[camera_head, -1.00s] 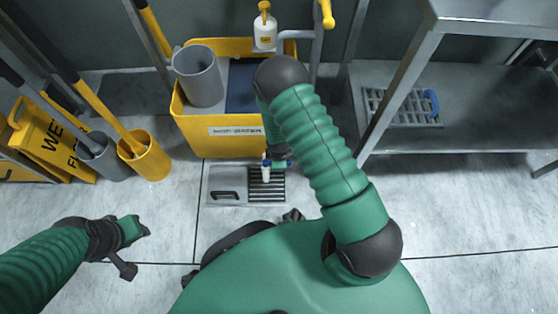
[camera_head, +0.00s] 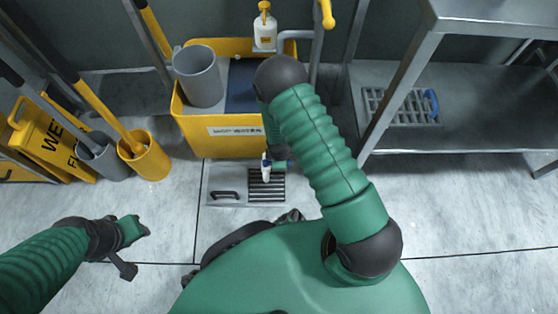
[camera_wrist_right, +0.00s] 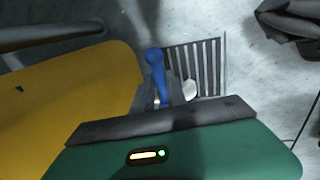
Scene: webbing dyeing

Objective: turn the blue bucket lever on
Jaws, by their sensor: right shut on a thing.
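The blue lever (camera_wrist_right: 155,68) shows in the right wrist view beside the yellow bucket (camera_wrist_right: 75,85), with its rounded end standing out over the floor grate. My right gripper (camera_wrist_right: 168,92) is shut on it near its lower part, which the fingers partly hide. In the head view, the yellow bucket (camera_head: 215,140) stands against the back wall. My right gripper (camera_head: 278,162) is low at its front, mostly hidden by my arm, beside a small white and blue part. My left gripper (camera_head: 134,230) hangs over bare floor at the left, its finger gap unclear.
A floor drain grate (camera_head: 266,188) lies in front of the bucket. A grey cylinder (camera_head: 198,78) and a white bottle (camera_head: 265,30) are on the bucket. Mops in pots and a yellow sign (camera_head: 50,140) stand left. A metal shelf (camera_head: 480,115) stands right.

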